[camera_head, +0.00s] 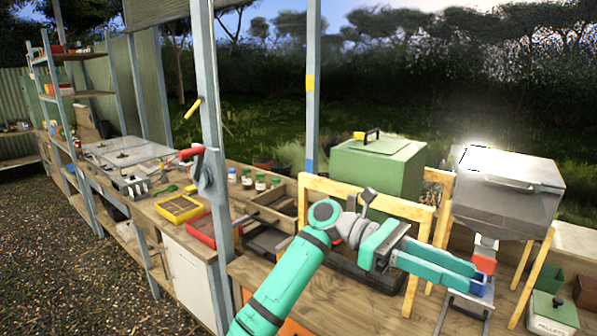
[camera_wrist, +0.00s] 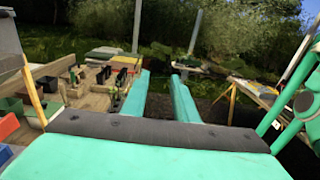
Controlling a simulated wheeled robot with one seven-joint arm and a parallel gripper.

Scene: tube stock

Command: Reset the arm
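My gripper (camera_head: 477,276) reaches out to the right over the bench, in front of the metal box on its wooden stand. In the wrist view my gripper (camera_wrist: 160,76) shows two teal fingers with a clear gap between them. It is open, and nothing is between the fingers. My teal arm comes up from the bottom of the head view and bends at the elbow. In the head view a red block-like thing (camera_head: 484,263) and a blue one (camera_head: 483,288) show right by the fingertips; I cannot tell whether they touch.
A wooden frame (camera_head: 375,201) and a green lidded box (camera_head: 376,170) stand behind my arm. The metal box (camera_head: 507,188) is to the right, with a green pellet tin (camera_head: 551,314) below. Yellow (camera_head: 179,208) and red (camera_head: 203,231) trays lie left. A post (camera_head: 208,110) rises left of my arm.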

